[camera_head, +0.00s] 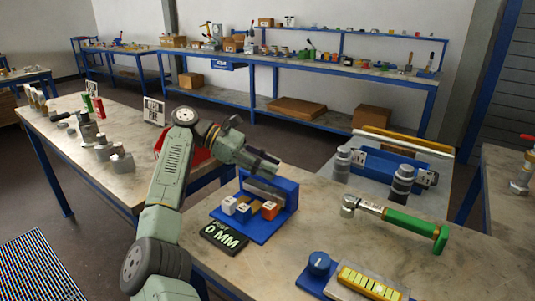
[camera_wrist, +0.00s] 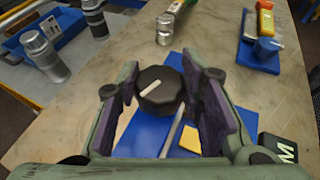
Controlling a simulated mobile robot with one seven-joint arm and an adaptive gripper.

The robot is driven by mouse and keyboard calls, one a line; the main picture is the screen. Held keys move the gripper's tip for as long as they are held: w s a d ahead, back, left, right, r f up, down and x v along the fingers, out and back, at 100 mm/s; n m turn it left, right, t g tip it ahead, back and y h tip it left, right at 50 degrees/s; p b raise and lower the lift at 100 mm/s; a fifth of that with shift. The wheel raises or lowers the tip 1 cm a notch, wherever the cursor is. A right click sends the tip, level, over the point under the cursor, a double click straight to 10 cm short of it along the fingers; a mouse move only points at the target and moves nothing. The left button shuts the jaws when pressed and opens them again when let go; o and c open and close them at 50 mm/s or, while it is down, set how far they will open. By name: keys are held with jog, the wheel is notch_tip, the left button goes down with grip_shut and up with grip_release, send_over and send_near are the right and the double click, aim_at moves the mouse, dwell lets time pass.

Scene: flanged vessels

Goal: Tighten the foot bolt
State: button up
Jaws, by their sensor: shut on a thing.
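My gripper (camera_head: 268,160) is over a blue bracket (camera_head: 282,187) on the near table. In the wrist view its two fingers (camera_wrist: 165,95) are shut on a dark round knob (camera_wrist: 160,98) with a white line on top, which looks like the bolt's head. In the head view the knob cannot be made out.
A green-handled tool (camera_head: 405,220) lies to the right. A blue knob (camera_head: 319,262) stands beside a yellow-marked block (camera_head: 370,283) at the front. Grey cylinders (camera_head: 402,185) stand by a blue tray (camera_head: 375,168). Bare tabletop lies between these.

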jog(key=shift+r+m+g+p, duration=0.1)
jog(key=shift+m+g+p, duration=0.4)
jog(key=shift+g+p, duration=0.1)
jog(key=shift+y, duration=0.4)
jog(key=o, duration=1.1)
jog(key=shift+o, duration=0.2)
notch_tip(320, 180, up, 10)
jog(key=shift+f, duration=0.15)
